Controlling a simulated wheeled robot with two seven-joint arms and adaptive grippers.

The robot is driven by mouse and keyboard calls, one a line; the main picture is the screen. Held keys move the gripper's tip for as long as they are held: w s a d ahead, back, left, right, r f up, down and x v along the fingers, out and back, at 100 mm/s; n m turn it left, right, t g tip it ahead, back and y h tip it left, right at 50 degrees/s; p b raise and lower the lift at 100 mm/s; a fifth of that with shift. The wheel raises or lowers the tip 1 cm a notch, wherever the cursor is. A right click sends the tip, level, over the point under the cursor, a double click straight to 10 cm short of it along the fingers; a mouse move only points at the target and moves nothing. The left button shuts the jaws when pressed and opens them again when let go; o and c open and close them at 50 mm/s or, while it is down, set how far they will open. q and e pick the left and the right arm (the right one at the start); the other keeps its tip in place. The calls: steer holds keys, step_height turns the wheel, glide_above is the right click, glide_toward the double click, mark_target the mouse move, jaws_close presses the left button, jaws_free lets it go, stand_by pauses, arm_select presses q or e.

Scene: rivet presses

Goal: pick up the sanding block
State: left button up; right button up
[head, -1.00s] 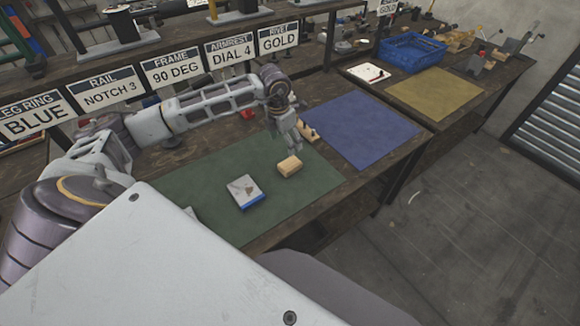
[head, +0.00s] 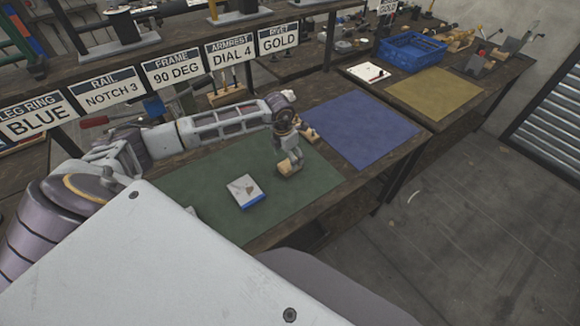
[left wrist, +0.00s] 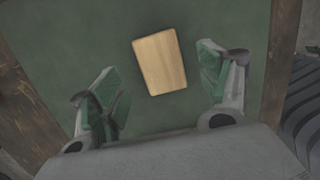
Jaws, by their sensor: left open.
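The sanding block, a pale wooden block (head: 285,171), lies on the green mat (head: 200,182), partly hidden by my left gripper (head: 290,163) in the head view. In the left wrist view the block (left wrist: 160,62) shows whole, flat on the mat and slightly turned. My left gripper is open, pointing down over the block, with one green-padded finger on each side of the view. Gaps of mat show between the block and both fingers. My right gripper is not in view.
A white and blue box-like item (head: 245,190) lies left of the block on the mat. A blue mat (head: 362,130) is to the right, with a small wooden piece near its left edge. A blue crate (head: 411,53) stands farther back. Signs hang along the shelf behind.

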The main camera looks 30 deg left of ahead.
arm_select(q)
steer(key=shift+f, duration=0.15)
steer(key=shift+w+d+f+p, duration=0.1)
steer(key=shift+f+p, duration=0.2)
steer(key=shift+f, duration=0.95)
steer(key=shift+w+d+f+p, duration=0.1)
steer(key=shift+f+p, duration=0.2)
steer(key=shift+f, duration=0.9)
steer(key=shift+c, duration=0.4)
steer(key=c, duration=1.1)
steer(key=shift+r, duration=0.1)
steer(key=shift+r+b, duration=0.7)
steer(key=shift+r, duration=4.25)
